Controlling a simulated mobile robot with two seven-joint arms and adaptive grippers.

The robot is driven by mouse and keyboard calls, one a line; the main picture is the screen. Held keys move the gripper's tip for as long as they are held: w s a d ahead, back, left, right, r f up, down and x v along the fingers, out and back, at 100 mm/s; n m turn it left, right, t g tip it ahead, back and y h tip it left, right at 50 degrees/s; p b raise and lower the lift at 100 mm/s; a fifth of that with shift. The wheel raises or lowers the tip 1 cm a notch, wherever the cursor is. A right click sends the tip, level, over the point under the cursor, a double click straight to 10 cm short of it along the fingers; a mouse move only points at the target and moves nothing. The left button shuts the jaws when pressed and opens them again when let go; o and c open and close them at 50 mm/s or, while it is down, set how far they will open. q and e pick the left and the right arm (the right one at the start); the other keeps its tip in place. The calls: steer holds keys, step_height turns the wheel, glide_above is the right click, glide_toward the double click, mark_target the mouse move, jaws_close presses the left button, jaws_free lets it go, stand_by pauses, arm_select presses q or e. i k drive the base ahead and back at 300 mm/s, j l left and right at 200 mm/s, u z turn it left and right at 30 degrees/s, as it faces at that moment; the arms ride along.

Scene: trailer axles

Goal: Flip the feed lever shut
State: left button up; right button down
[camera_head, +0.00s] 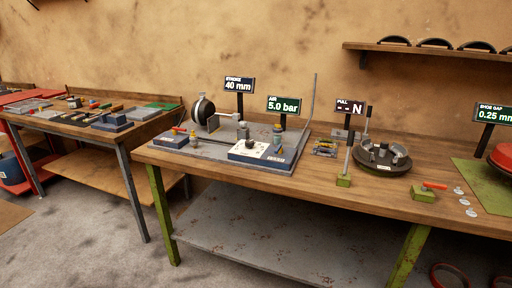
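A small lever with a red handle (179,130) sits on a grey block (170,140) at the left end of a grey base plate (222,153) on the workbench. It looks the likeliest feed lever, but its label is too small to read. The handle lies roughly level; I cannot tell whether that is open or shut. A second lever with an orange-red handle (434,185) sits on a green block (424,195) at the right. Neither of my grippers is in view.
The plate also carries a round dark chamber (203,110), a white box (256,153) and a tall thin rod (309,105). Displays read 40 mm (239,85) and 5.0 bar (284,105). A brake drum assembly (382,157) stands right. The bench's front strip (300,186) is mostly clear.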

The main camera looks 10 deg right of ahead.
mark_target(279, 149)
steer(key=i+j, duration=1)
steer(key=j, duration=0.2)
steer(key=l+z, duration=0.05)
